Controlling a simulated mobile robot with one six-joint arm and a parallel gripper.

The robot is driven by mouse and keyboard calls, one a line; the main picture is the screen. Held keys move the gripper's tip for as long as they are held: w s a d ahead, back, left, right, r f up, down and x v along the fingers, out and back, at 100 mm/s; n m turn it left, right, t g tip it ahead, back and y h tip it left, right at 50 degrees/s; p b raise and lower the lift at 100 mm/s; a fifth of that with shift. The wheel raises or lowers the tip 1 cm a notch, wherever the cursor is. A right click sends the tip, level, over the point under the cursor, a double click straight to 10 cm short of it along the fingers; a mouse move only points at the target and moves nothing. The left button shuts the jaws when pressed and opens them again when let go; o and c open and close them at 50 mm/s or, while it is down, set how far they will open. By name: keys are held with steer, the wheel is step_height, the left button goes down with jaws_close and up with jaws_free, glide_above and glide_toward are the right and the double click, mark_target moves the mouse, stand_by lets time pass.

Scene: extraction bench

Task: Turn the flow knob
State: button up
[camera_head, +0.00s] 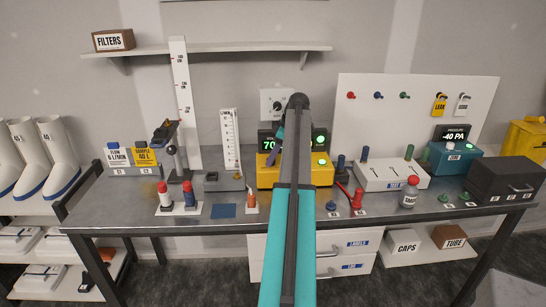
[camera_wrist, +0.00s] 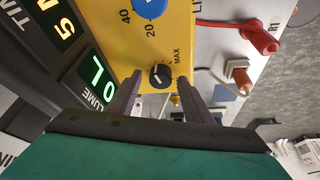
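A small round black knob (camera_wrist: 160,76) with a pale pointer line is on the face of a yellow box (camera_wrist: 118,45). "MAX" is printed beside it; I read no "flow" label there. In the wrist view my gripper (camera_wrist: 160,84) is open, with one finger on each side of the knob. A gap shows between the knob and each finger, and I cannot tell how deep the tips reach. In the head view the yellow box (camera_head: 321,178) stands mid-bench, and my arm hides its middle and the knob.
A blue round part (camera_wrist: 150,6) is on the same box face near numbers 20 and 40. A red clip (camera_wrist: 258,38) with a cable is close by. A white switch box (camera_head: 388,175) stands right of the yellow box.

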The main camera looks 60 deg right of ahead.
steer(key=shift+r, duration=0.15)
steer(key=b+v, duration=0.3)
steer(key=v, duration=1)
steer(key=shift+r, duration=0.25)
stand_by(0.5)
